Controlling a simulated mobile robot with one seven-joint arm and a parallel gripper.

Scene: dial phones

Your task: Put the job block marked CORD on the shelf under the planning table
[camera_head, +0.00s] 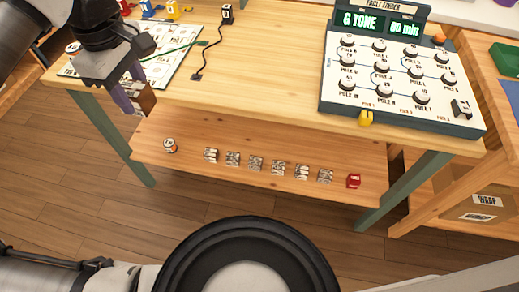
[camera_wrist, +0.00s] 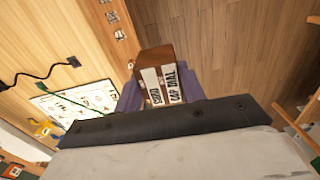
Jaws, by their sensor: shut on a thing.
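My gripper (camera_head: 131,95) is shut on a brown block (camera_head: 142,99) and holds it at the front edge of the planning table (camera_head: 265,70), left side. In the wrist view the block (camera_wrist: 153,55) sits between the purple fingers of my gripper (camera_wrist: 160,88). Its white labels seem to read CORD and CAP DIAL. The shelf (camera_head: 240,182) under the table is lower and to the right of the block. The fingers hide part of the block's sides.
A row of several small printed blocks (camera_head: 255,163) runs along the shelf, with a round orange-and-white item (camera_head: 169,146) at left and a red item (camera_head: 353,181) at right. Bare shelf lies in front of the row. A green table leg (camera_head: 112,135) stands near the held block.

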